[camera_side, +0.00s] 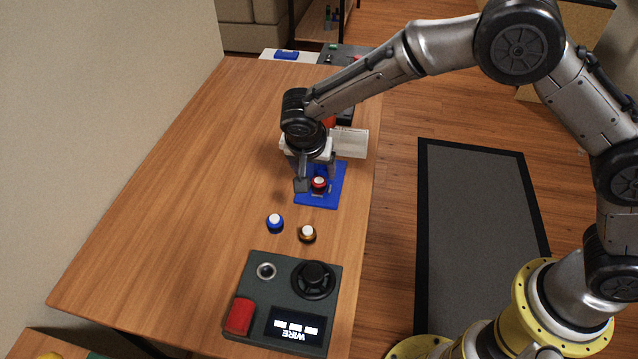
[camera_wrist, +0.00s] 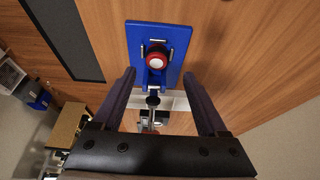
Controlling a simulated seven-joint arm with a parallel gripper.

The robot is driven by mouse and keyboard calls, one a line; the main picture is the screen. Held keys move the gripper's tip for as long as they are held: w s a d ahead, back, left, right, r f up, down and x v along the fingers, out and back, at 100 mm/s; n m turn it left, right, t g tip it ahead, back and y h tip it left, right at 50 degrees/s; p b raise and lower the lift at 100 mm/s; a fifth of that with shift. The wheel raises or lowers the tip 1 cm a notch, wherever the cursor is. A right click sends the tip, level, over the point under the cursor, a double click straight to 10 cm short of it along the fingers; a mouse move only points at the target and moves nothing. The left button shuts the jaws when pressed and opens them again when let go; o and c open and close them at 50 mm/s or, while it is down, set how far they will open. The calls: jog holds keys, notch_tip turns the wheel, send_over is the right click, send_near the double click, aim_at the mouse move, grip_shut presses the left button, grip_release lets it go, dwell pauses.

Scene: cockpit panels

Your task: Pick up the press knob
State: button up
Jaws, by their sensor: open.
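A red press knob with a white top (camera_side: 319,184) sits on a blue plate (camera_side: 318,204) on the wooden table. In the wrist view the red knob (camera_wrist: 157,58) lies near the middle of the blue plate (camera_wrist: 176,36), between small metal clips. My gripper (camera_side: 315,179) is open and empty, low over the plate. In the wrist view my gripper's (camera_wrist: 160,75) fingertips show below the knob in the picture, with the knob lined up with the gap between them. I cannot tell the exact height between fingertips and knob.
A blue knob (camera_side: 274,223) and a gold knob (camera_side: 307,233), both white-topped, stand loose in front of the plate. A dark panel (camera_side: 257,290) with a dial, red button and display lies nearer. A white box (camera_side: 353,143) stands behind. The table's left side is clear.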

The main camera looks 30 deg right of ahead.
aim_at(319, 181)
jog(key=shift+s+x, duration=0.1)
jog(key=shift+x, duration=1.2)
jog(key=shift+s+x, duration=0.15)
jog(key=shift+x, duration=1.1)
jog(key=shift+d, duration=0.1)
grip_shut()
